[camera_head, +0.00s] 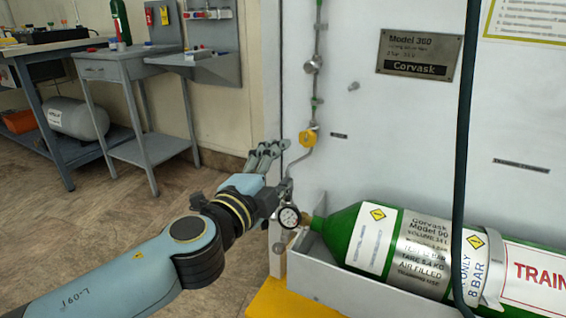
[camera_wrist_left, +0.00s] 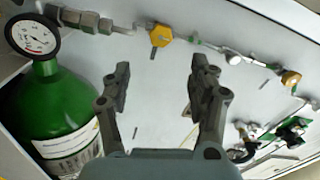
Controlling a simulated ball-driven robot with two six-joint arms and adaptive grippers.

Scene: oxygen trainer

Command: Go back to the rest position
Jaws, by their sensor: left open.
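My left gripper (camera_head: 270,152) is in the middle of the head view, in front of the white panel (camera_head: 350,125) and close to the yellow valve (camera_head: 307,138). In the left wrist view the fingers (camera_wrist_left: 160,82) stand apart with nothing between them, only the white panel behind. The yellow valve (camera_wrist_left: 160,35) shows just beyond the fingertips there. A round pressure gauge (camera_head: 290,217) sits beside my left wrist, at the neck of the green cylinder (camera_head: 345,225). My right gripper is not in view.
The cylinder lies in a grey cradle (camera_head: 335,289) with a yellow base edge (camera_head: 290,303). A dark hose (camera_head: 466,130) hangs in front of it. A small grey table (camera_head: 125,60) and a workbench (camera_head: 35,50) stand back left. The floor (camera_head: 110,220) at left is clear.

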